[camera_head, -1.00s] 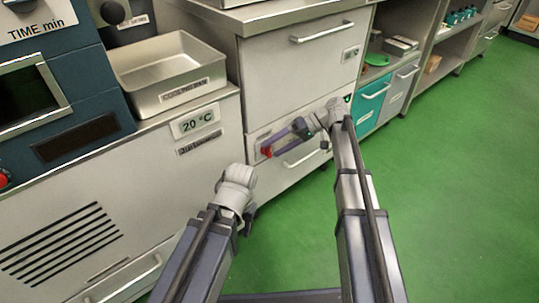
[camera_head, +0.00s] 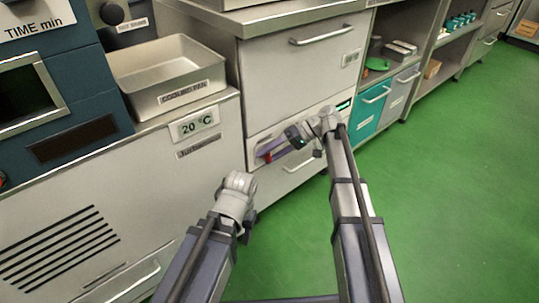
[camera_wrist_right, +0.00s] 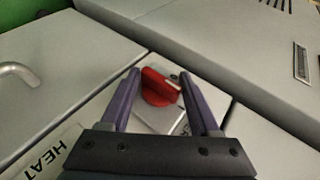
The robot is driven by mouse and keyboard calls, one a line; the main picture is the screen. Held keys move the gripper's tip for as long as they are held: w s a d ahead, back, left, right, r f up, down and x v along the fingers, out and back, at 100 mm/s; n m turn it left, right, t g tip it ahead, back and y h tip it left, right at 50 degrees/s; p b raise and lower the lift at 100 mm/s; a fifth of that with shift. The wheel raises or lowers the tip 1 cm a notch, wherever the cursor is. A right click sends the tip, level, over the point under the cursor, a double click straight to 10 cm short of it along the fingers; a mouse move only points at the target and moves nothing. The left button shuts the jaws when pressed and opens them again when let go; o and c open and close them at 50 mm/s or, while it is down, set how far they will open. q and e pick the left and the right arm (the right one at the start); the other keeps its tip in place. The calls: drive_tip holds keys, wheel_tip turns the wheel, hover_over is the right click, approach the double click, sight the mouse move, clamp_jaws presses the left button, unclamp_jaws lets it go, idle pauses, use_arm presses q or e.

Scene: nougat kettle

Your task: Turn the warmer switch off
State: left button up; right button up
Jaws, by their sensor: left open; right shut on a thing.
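The warmer switch is a red knob (camera_wrist_right: 160,87) with a pale mark, on a light plate on the warmer's front. In the head view the knob (camera_head: 268,157) shows small at the tips of my right gripper (camera_head: 273,152). In the right wrist view my right gripper (camera_wrist_right: 162,78) has its purple fingers on both sides of the knob, and it is shut on it. The lettering beside the knob is partly hidden by the gripper. My left gripper (camera_head: 244,236) is low in front of the left cabinet, open and holding nothing visible; its fingers are mostly hidden.
A label reading "HEAT" (camera_wrist_right: 42,160) is at lower left in the wrist view. Drawer handles (camera_head: 322,34) stick out above and below the knob. A cooling pan (camera_head: 175,85) stands on the left counter. Green floor (camera_head: 450,190) is clear at right.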

drive_tip(key=c, duration=0.4)
idle(1.2)
drive_tip(key=o, duration=1.4)
drive_tip(key=p+v, duration=0.4)
drive_tip(key=v, duration=0.3)
drive_tip(key=shift+d, duration=0.4)
drive_tip(key=shift+w+r, duration=0.1)
drive_tip(key=shift+r, duration=0.05)
